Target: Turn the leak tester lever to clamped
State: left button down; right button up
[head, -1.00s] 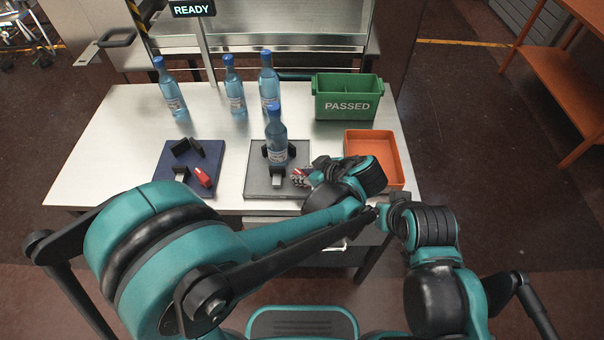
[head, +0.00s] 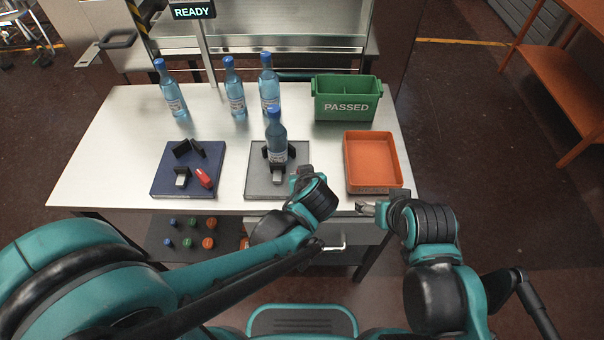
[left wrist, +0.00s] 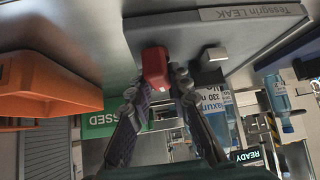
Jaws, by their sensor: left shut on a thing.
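The leak tester is a grey plate (head: 258,188) at the table's front middle. A blue-capped bottle (head: 277,140) stands upright on it among black jaws. Its label edge (left wrist: 252,13) shows in the left wrist view. My left gripper (head: 303,172) is at the plate's right front corner. In the left wrist view its fingers (left wrist: 157,85) are shut on the red lever (left wrist: 155,66), one on each side. The gripper hides the lever in the head view. My right gripper (head: 368,208) is off the table's front edge by the orange tray, its fingers too small to read.
A blue plate (head: 160,188) with black blocks and a red lever stands left. Several bottles (head: 235,95) stand behind. A green PASSED bin (head: 346,113) and an orange tray (head: 391,185) are at the right. A READY sign (head: 192,12) stands at the back.

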pick_arm(q)
jog(key=m+h, duration=0.2)
jog(key=m, duration=0.1)
jog(key=m+h, duration=0.3)
jog(key=shift+w+a+g, duration=0.1)
jog(key=shift+a+g, duration=0.05)
jog(key=shift+g, duration=0.15)
jog(key=m+h, duration=0.1)
jog(key=m, duration=0.1)
jog(key=m+g+h, duration=0.1)
jog(key=m, duration=0.1)
jog(key=shift+g+h, duration=0.3)
jog(key=shift+m, duration=0.5)
jog(key=c, duration=1.4)
grip_release()
jog(key=shift+r, duration=0.1)
jog(key=v, duration=1.1)
jog(key=shift+s+a+r, duration=0.2)
jog(key=shift+r, duration=0.1)
